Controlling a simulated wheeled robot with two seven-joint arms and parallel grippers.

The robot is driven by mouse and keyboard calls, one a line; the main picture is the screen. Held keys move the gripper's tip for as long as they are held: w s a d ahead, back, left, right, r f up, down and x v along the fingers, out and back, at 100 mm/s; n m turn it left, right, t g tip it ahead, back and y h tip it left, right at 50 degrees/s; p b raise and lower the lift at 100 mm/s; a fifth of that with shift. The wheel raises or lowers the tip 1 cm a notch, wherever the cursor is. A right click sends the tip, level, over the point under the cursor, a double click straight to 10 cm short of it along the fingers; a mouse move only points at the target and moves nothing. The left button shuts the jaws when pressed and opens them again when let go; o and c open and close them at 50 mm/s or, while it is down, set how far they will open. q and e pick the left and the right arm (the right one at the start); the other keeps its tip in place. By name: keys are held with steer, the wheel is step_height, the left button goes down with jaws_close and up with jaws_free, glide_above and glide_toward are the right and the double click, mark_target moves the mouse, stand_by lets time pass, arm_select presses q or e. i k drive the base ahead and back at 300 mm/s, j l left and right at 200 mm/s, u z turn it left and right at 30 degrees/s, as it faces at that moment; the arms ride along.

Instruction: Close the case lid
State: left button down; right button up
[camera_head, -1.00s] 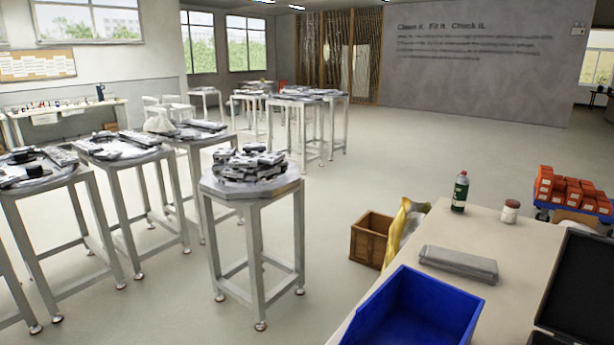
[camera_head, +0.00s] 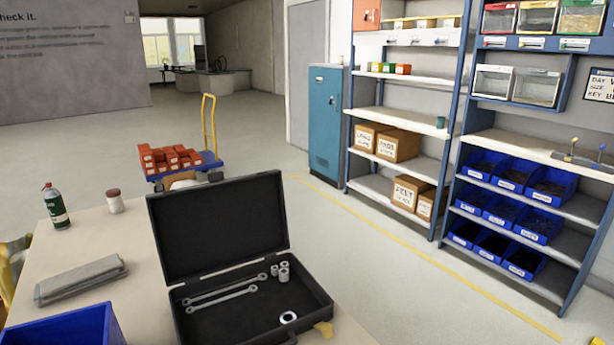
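The black case (camera_head: 310,297) lies on the right part of the workbench with its lid (camera_head: 218,226) standing open, upright along its far side. In the tray lie two silver wrenches (camera_head: 222,298), a few small sockets (camera_head: 283,273) and a silver ring (camera_head: 288,317). A small yellowish piece (camera_head: 323,329) shows at the case's near right corner; I cannot tell what it is.
On the workbench (camera_head: 110,235) are a blue bin (camera_head: 75,328), a folded grey cloth (camera_head: 80,281), a green bottle (camera_head: 57,207) and a small jar (camera_head: 115,201). A cart with red boxes (camera_head: 170,160) stands beyond. Shelves (camera_head: 400,120) stand at right, with open floor between.

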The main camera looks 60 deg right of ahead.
mark_target(217, 224)
steer(key=z, duration=1.8)
